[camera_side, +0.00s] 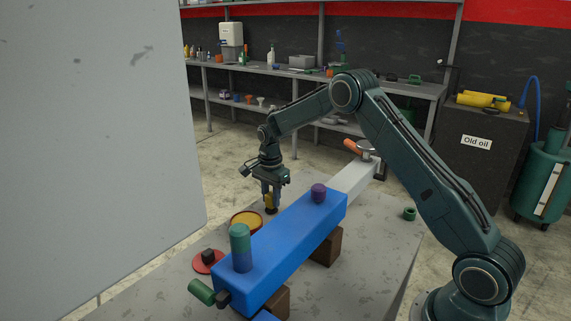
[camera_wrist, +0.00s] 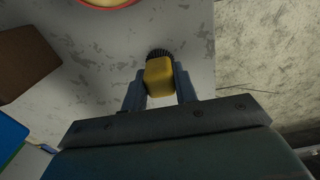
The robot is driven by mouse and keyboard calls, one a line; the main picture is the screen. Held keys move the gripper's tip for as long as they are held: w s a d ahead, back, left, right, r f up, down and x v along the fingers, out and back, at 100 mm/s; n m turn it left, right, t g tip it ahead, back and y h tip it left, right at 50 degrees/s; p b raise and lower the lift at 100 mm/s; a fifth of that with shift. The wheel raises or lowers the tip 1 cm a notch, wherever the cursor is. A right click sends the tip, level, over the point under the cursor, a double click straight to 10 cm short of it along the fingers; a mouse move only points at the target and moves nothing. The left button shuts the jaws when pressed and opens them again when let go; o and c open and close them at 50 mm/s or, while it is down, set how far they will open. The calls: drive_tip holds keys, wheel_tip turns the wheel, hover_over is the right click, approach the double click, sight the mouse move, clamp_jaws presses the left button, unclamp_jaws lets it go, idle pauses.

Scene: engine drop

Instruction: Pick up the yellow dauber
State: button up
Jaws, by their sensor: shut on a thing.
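The yellow dauber (camera_wrist: 159,78) is a small yellow block with a dark bristled end. In the wrist view it sits between the two fingers of my gripper (camera_wrist: 160,88), which is shut on it. In the side view my gripper (camera_side: 271,194) points down behind the blue block, with the dauber (camera_side: 269,201) between its fingers and the dark end lowest. The dark end is at or just above the grey table top (camera_side: 345,275); I cannot tell whether it touches.
A yellow round dish with a red rim (camera_side: 246,222) lies left of my gripper. The long blue block (camera_side: 290,240) on brown supports stands in front, carrying a green-blue cylinder (camera_side: 241,248) and a purple knob (camera_side: 318,193). A red disc (camera_side: 207,263) lies at left. A large grey panel (camera_side: 90,130) fills the left.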

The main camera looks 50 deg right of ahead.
sight(269, 195)
wheel_tip(269, 195, up, 20)
idle(0.6)
drive_tip(key=shift+f, duration=0.1)
drive_tip(key=shift+o, duration=1.2)
drive_tip(key=shift+c, duration=0.8)
drive_tip(key=shift+a+f, duration=0.1)
drive_tip(key=s+a+f, duration=0.1)
drive_tip(key=a+f, duration=0.7)
drive_tip(key=a, duration=0.3)
drive_tip(key=shift+a+f, duration=0.35)
drive_tip(key=shift+a, duration=0.05)
